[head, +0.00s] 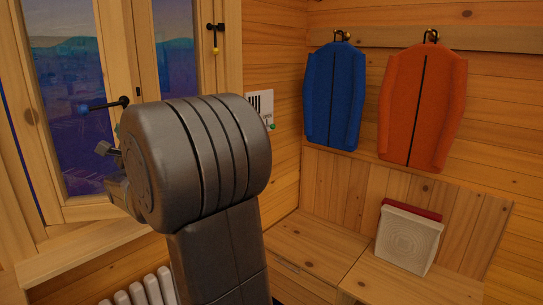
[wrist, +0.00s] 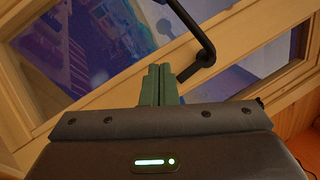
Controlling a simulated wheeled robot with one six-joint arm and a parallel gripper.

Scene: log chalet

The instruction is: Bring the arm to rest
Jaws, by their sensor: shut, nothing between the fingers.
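My gripper (wrist: 159,84) shows in the wrist view as two green fingers pressed together with nothing between them. In front of them is a window with a wooden frame (wrist: 110,70). A black window handle (wrist: 197,40) lies just beyond and to the right of the fingertips; I cannot tell whether they touch. In the head view my large dark arm link stands in front of the window (head: 65,100) and hides most of my gripper. The black handle with a blue tip (head: 105,104) sticks out left of the arm.
A blue padded vest (head: 333,97) and an orange one (head: 422,110) hang on hooks at the right. Below is a wooden bench (head: 325,250) with a white block with a red back (head: 408,238). A white radiator (head: 145,290) stands under the window. A small latch (head: 215,40) is on the frame.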

